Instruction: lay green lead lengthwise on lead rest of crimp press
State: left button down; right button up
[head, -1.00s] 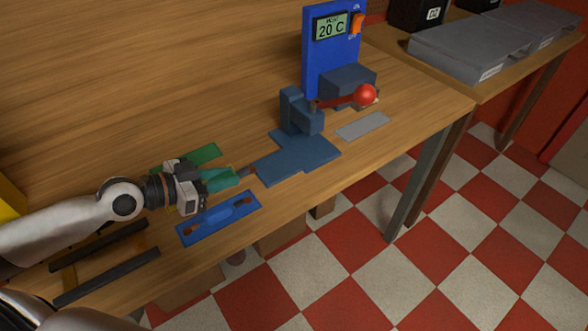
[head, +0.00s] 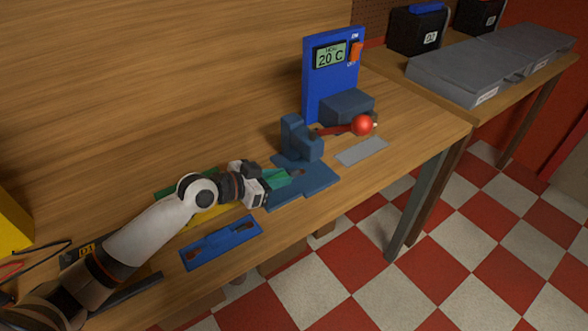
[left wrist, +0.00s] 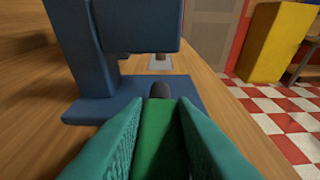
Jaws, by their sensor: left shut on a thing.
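My left gripper (head: 280,179) is shut on the green lead (left wrist: 158,135), which lies between its two teal fingers in the left wrist view. The lead's dark tip (left wrist: 160,90) points forward, away from the gripper. In the head view the gripper is over the near left part of the crimp press's blue base (head: 318,180). The press's upright head (head: 300,138) stands just beyond, and it also shows at upper left in the left wrist view (left wrist: 140,28). I cannot tell whether the lead touches the base. My right gripper is not in view.
A red ball-ended lever (head: 362,125) sticks out right of the press. A blue temperature unit (head: 333,75) stands behind. A blue tray (head: 221,242) lies nearer the front edge, below my left arm.

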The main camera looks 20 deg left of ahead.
aim_at(293, 172)
pick_arm(q)
jog(key=shift+w+d+r, duration=0.1)
jog(key=shift+w+d, duration=0.35)
jog(key=shift+w, duration=0.1)
jog(key=shift+w+d+p, duration=0.5)
jog(key=shift+w+d, duration=0.4)
jog(key=shift+w, duration=0.25)
jog(key=shift+w+d+f, duration=0.15)
jog(key=shift+w+f, duration=0.05)
jog(key=shift+f, duration=0.65)
jog(key=shift+s, duration=0.1)
jog(key=shift+f, duration=0.15)
jog(key=c, duration=1.2)
grip_release()
